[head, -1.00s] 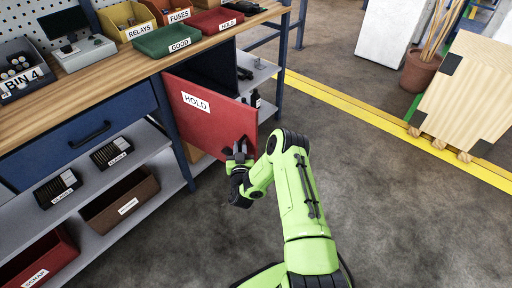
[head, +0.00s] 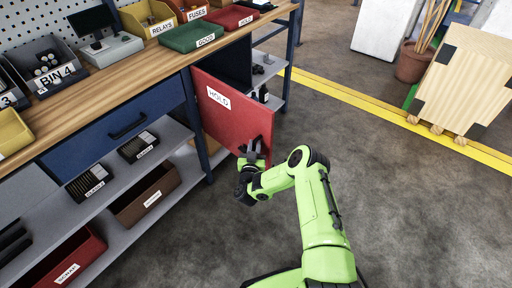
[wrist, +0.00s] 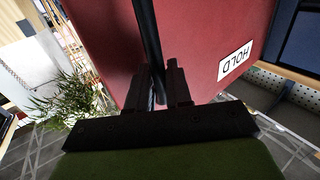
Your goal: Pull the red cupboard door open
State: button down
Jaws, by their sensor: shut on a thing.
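The red cupboard door (head: 222,112) with a HOLD label stands ajar under the workbench, hinged at its left edge by the blue post. The dark cupboard opening shows behind and to the right of it. My gripper (head: 250,150) is at the door's lower right part, in front of its face. In the wrist view my gripper (wrist: 161,88) is shut on a dark bar handle (wrist: 147,35) that runs along the red door (wrist: 205,45). The handle is mostly hidden by my fingers in the head view.
A blue drawer (head: 115,130) and shelves with bins, including a brown bin (head: 145,195), lie left of the door. Small items stand on the shelf (head: 272,72) behind it. The grey floor (head: 410,210) to the right is clear up to a wooden crate (head: 465,80).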

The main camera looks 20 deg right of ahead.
jog(key=shift+a, duration=0.1)
jog(key=c, duration=1.2)
grip_release()
jog(key=shift+w, duration=0.15)
jog(key=p+v, duration=1.6)
jog(key=shift+w, duration=0.1)
